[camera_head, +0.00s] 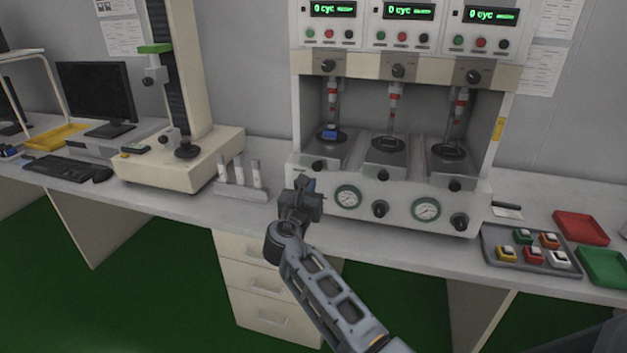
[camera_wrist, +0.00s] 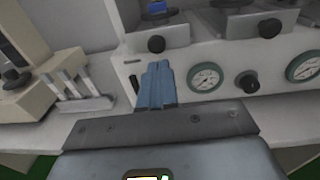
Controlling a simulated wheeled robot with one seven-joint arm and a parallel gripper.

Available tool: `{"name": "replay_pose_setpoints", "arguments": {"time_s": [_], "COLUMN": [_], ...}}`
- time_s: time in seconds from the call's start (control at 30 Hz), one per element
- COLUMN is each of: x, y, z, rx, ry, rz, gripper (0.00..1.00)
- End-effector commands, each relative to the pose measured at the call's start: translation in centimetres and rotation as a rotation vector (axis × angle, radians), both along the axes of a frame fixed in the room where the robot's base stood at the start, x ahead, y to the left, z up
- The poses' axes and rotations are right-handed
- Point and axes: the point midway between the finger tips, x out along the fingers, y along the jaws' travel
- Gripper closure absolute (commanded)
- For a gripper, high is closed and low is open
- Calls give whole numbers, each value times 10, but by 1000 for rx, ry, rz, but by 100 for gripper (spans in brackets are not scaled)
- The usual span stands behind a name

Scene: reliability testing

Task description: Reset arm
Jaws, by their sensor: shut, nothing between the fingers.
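My gripper (camera_head: 304,188) is shut and empty. In the head view it is raised in front of the left lower part of the test machine (camera_head: 465,205). In the wrist view its closed fingers (camera_wrist: 157,84) point at the machine's front panel, left of a gauge (camera_wrist: 206,77). My arm reaches up from the lower right of the head view. A blue piece (camera_head: 329,132) sits in the machine's left station, behind and above my gripper. The middle and right stations show no coloured piece.
A rack of white tubes (camera_head: 241,185) stands left of my gripper, beside a beige column stand (camera_head: 180,160). A grey tray (camera_head: 525,262) with several coloured switches lies at the right, near a red tray (camera_head: 581,228) and a green tray (camera_head: 604,267). A monitor (camera_head: 97,92) is at the left.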

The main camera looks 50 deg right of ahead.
Motion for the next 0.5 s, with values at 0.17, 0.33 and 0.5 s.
{"name": "replay_pose_setpoints", "arguments": {"time_s": [0.17, 0.33, 0.5], "x": [-12, -20, -23], "y": [30, 50, 56], "z": [-1, 0, 1], "rx": [0, 1, 1], "ry": [1, 1, 0], "rz": [2, 2, 0], "gripper": [100, 100, 100]}}
